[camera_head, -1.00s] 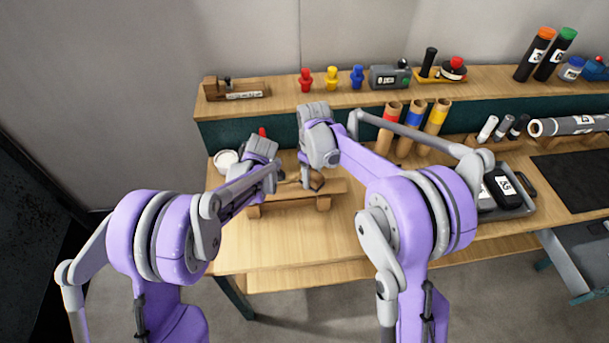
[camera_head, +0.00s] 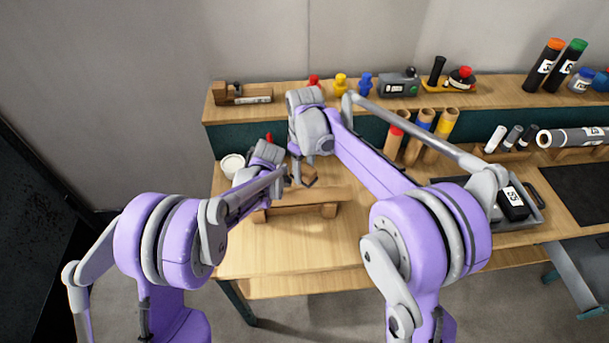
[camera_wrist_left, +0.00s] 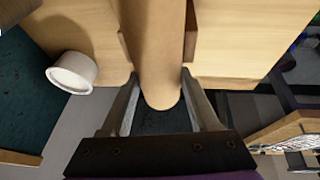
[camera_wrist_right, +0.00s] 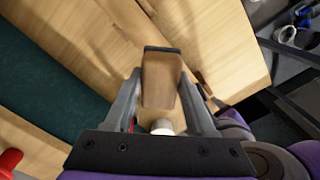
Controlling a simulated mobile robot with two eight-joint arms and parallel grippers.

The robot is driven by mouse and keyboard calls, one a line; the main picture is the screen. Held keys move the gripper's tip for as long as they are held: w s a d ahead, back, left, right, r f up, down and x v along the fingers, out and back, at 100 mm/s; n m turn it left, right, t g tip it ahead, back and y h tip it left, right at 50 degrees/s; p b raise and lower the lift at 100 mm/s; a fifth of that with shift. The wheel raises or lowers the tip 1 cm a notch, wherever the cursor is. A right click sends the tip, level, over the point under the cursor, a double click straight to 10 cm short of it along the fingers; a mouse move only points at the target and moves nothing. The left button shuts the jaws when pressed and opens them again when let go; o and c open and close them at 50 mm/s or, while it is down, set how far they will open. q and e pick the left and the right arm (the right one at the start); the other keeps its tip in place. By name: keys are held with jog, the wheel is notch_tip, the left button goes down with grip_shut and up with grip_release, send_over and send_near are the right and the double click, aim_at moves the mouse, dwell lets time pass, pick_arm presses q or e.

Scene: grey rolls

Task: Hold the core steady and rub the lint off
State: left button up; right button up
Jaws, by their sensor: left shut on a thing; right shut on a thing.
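The core, a tan cardboard tube, lies across a low wooden stand (camera_head: 330,196) on the bench; the arms hide most of it in the head view. In the left wrist view the core (camera_wrist_left: 155,45) runs between the fingers of my left gripper (camera_wrist_left: 160,78), which is shut on it near its rounded end. My right gripper (camera_wrist_right: 159,85) is shut on a wooden block (camera_wrist_right: 160,75) with a dark strip along its far edge. In the head view the right gripper (camera_head: 296,178) is close beside the left one, over the stand. I cannot make out any lint.
A white cup (camera_head: 231,165) stands left of the stand. Several cardboard tubes with coloured bands stand upright behind my right arm. A grey tray (camera_head: 530,214) holds dark items to the right. The bench front is clear.

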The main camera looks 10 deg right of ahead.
jog(key=shift+r, duration=1.05)
pick_arm(q)
jog(key=o, duration=1.5)
notch_tip(320, 180, up, 10)
jog(key=shift+r, duration=0.1)
